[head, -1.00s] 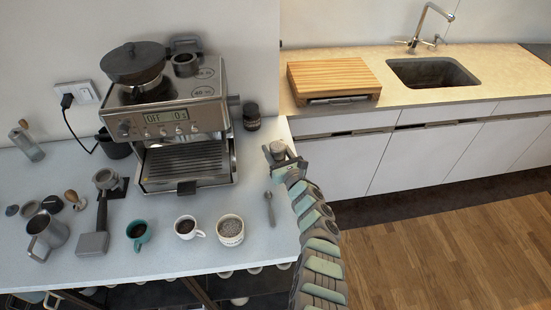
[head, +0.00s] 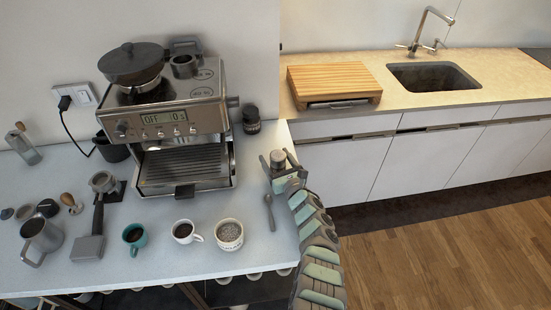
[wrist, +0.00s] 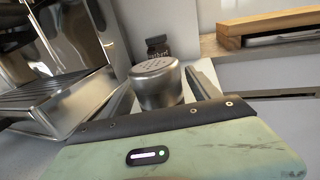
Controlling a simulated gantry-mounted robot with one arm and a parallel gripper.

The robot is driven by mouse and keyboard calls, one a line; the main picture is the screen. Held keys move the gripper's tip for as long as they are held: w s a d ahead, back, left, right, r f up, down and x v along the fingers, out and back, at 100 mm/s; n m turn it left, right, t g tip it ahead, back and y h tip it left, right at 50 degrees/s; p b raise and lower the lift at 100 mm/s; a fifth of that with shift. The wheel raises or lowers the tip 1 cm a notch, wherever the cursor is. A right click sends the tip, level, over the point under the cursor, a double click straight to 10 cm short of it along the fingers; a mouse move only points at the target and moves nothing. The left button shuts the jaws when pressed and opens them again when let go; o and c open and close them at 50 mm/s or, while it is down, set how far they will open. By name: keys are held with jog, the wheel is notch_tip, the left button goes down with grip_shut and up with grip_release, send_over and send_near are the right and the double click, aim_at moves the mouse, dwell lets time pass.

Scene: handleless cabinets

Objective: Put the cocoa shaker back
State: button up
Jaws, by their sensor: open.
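The cocoa shaker (head: 278,159) is a small silver metal canister with a perforated lid. It is upright at the right edge of the white counter; its base is hidden in both views. My gripper (head: 282,170) is open around it, one finger on each side. The wrist view shows the shaker's lid and upper body (wrist: 157,84) between the two fingers. I cannot tell whether a finger touches it.
The espresso machine (head: 183,125) stands left of my gripper. A dark jar (head: 251,119) stands behind the shaker. A spoon (head: 269,212) lies close in front, with a cocoa-topped cup (head: 229,235) to its left. The counter's right edge is close by.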

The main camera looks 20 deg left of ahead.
aim_at(281, 167)
jog(key=shift+r, duration=0.1)
jog(key=shift+r+p, duration=0.15)
jog(key=shift+p, duration=0.15)
jog(key=shift+s+d+p, duration=0.25)
jog(key=shift+d+p, duration=0.1)
jog(key=shift+p, duration=0.15)
jog(key=p+v, duration=0.6)
jog(key=v, duration=0.3)
jog(key=shift+s+d+p, duration=0.1)
jog(key=shift+s+p, duration=0.1)
jog(key=shift+p, duration=0.2)
jog(key=shift+v, duration=0.85)
